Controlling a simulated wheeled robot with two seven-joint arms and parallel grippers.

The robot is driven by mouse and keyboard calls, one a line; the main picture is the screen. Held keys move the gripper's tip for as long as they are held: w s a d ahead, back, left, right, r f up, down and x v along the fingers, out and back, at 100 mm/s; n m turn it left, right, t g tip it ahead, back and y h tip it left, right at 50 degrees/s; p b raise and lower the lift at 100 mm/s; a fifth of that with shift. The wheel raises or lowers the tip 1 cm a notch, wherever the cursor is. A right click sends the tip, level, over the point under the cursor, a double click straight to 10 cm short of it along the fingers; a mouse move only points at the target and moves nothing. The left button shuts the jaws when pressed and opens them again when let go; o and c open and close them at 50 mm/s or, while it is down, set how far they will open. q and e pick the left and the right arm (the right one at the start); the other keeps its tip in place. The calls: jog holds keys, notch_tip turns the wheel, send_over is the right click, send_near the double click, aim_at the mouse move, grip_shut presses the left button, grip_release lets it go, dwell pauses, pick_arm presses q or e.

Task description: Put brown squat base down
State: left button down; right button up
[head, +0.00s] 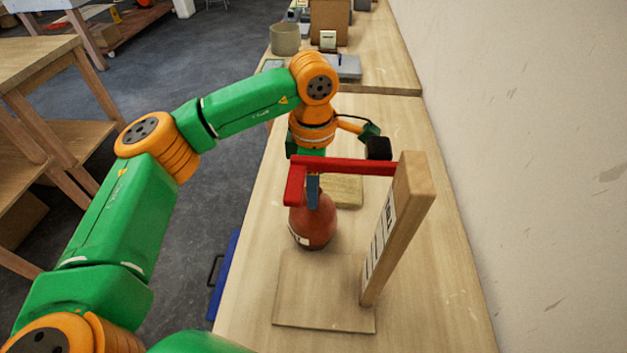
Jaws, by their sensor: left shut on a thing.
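The brown squat base (314,228) is a rounded reddish-brown body with a small pale label low on its left side. It hangs upright or stands just at the back edge of a flat wooden board (318,292); I cannot tell whether its bottom touches anything. The fingers hide the base's top. My right gripper is not in view.
A tall wooden post (398,225) with a label strip rises at the right edge of the board, close to my gripper's red bar. A small wooden block (345,192) lies behind the base. A grey cup (285,39) and boxes stand farther back. The table's right side is clear.

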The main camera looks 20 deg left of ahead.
pick_arm(q)
jog(key=shift+c, duration=2.2)
grip_release()
jog(key=shift+s, duration=0.1)
